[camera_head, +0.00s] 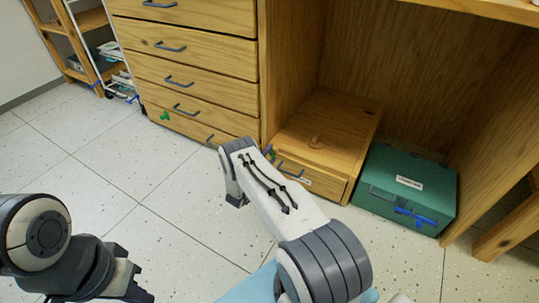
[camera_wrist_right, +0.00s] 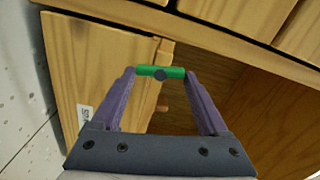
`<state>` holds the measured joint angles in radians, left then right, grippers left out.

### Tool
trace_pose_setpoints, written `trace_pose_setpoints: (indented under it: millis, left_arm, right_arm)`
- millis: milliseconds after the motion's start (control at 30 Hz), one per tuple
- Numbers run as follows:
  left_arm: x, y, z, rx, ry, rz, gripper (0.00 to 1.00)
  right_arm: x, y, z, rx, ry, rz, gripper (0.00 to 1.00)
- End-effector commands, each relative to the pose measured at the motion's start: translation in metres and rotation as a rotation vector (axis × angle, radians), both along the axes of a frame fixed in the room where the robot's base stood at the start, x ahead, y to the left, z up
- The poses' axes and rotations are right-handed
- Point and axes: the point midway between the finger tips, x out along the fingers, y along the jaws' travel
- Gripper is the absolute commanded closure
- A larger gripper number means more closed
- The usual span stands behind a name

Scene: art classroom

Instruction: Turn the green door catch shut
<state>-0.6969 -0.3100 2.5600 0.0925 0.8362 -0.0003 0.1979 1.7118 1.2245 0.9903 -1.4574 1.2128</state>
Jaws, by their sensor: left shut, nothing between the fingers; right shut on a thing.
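The green door catch (camera_wrist_right: 152,71) is a short bar on a round grey pivot, crosswise in the right wrist view. My right gripper (camera_wrist_right: 161,76) is shut on it, one finger at each end of the bar. Behind it is a wooden panel (camera_wrist_right: 100,65) with a white label. I cannot tell whether the panel is fully closed. In the head view my right arm reaches to the low wooden box (camera_head: 330,125) and mostly hides the catch and gripper. My left gripper (camera_head: 137,290) is shut and empty above the floor at lower left.
A drawer cabinet (camera_head: 190,55) with grey handles stands at the back left, a green piece (camera_head: 164,116) at its lower left. A green box (camera_head: 405,185) with a blue catch (camera_head: 415,217) stands right of the wooden box. The tiled floor (camera_head: 90,165) at left is clear.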

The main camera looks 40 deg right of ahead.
Motion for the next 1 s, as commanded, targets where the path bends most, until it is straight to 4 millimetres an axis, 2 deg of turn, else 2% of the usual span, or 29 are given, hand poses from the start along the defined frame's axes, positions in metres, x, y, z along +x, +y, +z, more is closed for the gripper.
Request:
trace_pose_setpoints:
  millis: [400,933,967,1000]
  left_arm:
    - [0.0,0.0,0.0078,0.0,0.0,0.0,1.0]
    - [0.0,0.0,0.0082,0.0,0.0,0.0,1.0]
    - [0.0,0.0,0.0082,0.0,0.0,0.0,1.0]
    - [0.0,0.0,0.0082,0.0,0.0,0.0,1.0]
  right_arm:
    - [-0.0013,0.0011,-0.0022,0.069,-0.163,0.0,0.78]
    - [-0.0013,0.0012,-0.0028,0.08,-0.185,0.0,0.78]
    - [-0.0013,0.0012,-0.0028,0.08,-0.185,0.0,0.19]
    - [-0.0013,0.0011,-0.0028,0.08,-0.185,0.0,0.04]
